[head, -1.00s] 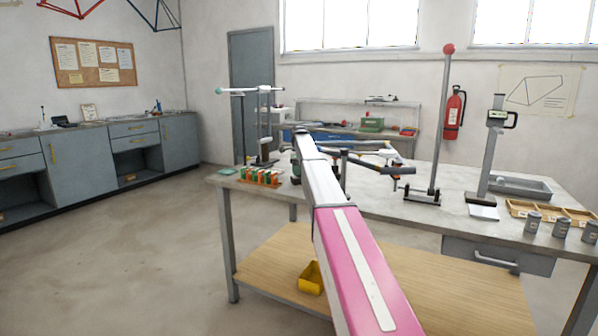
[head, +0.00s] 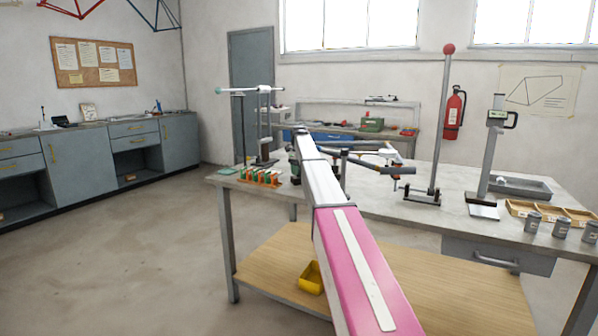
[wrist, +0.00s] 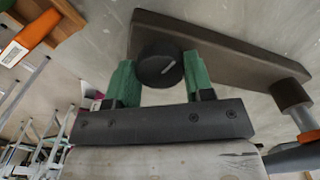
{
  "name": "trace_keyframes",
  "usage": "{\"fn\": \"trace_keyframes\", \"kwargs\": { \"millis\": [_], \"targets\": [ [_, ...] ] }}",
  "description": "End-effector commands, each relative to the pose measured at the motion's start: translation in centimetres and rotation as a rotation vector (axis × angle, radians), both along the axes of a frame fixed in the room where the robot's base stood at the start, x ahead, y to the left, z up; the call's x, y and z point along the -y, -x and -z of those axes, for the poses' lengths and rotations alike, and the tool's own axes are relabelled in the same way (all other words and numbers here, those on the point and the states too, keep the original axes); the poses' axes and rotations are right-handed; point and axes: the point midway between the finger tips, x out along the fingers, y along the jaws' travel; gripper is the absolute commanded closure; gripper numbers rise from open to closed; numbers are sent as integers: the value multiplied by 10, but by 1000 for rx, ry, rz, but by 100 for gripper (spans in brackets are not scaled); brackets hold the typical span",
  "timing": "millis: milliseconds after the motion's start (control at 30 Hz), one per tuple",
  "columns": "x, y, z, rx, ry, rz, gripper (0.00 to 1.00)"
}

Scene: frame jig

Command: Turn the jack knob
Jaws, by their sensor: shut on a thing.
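The jack knob (wrist: 160,65) is a round black knob with a light line on its face, seen in the wrist view. My gripper (wrist: 160,80) has green fingers, one on each side of the knob, and is shut on it. The knob stands in front of a dark flat bar (wrist: 225,50) that runs across the top of the wrist view. The light line on the knob slants up to the right. In the head view my arm hides the gripper and the knob.
The workbench (head: 370,205) carries an upright post with a red ball (head: 449,48), a height gauge (head: 490,150), a grey tray (head: 520,187) and several grey cans (head: 562,226). A rack of orange-handled tools (head: 260,176) stands at its left end. A yellow bin (head: 311,278) sits on the lower shelf.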

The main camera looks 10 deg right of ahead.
Motion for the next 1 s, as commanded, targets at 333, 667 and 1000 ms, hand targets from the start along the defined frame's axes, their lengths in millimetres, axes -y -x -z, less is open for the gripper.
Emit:
{"fn": "trace_keyframes", "kwargs": {
  "millis": [333, 667, 1000],
  "targets": [
    [0, 1, 1, -1, 0, -1, 27],
    [0, 0, -4, 0, 0, -2, 27],
    [0, -1, -51, 1, -1, -1, 27]
  ]
}}
